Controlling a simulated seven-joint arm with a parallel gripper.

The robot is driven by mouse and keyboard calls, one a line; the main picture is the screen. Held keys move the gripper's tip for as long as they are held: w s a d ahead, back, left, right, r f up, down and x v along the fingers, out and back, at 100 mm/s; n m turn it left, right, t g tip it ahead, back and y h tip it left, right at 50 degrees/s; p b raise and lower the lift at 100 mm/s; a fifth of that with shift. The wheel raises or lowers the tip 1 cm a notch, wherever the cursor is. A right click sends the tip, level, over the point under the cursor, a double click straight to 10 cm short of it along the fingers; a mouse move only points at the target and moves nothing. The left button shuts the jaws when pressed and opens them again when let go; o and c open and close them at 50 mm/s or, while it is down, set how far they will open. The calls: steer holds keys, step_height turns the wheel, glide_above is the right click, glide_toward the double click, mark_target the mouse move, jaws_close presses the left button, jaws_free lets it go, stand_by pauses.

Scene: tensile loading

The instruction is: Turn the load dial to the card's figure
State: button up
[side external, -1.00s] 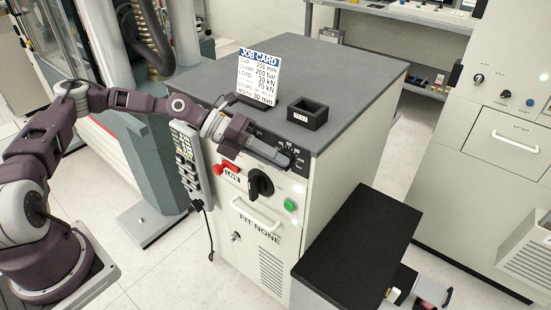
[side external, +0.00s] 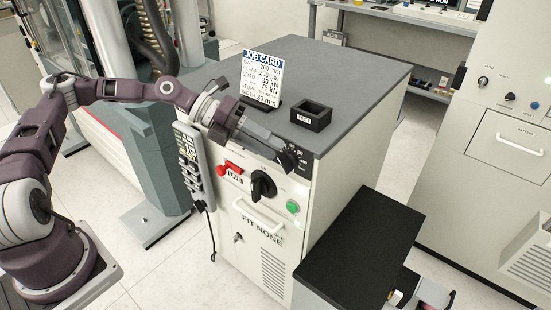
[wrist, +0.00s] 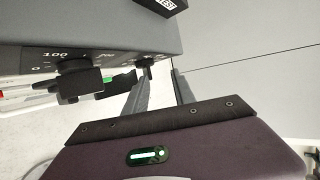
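The job card (side external: 261,78) stands upright on the cabinet top. It is small; I can make out 200 bar, 30 kN and 75 kN lines. The load dial (side external: 290,159) is a black knob with a numbered scale at the top right of the front panel. In the wrist view a black knob (wrist: 80,80) sits by a scale reading 0 and 100. My gripper (side external: 280,145) reaches over the panel with its fingertips close to the dial; contact cannot be told. In the wrist view its two fingers (wrist: 158,74) stand apart with nothing clearly between them.
Below the dial are a large black rotary switch (side external: 262,186), a red switch (side external: 230,168) and a green button (side external: 292,207). A pendant (side external: 188,160) hangs on the cabinet's left. A black tray (side external: 310,115) stands on top. A black-topped box (side external: 360,240) stands at front right.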

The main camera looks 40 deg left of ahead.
step_height(320, 180, up, 4)
steer(key=shift+r, duration=0.2)
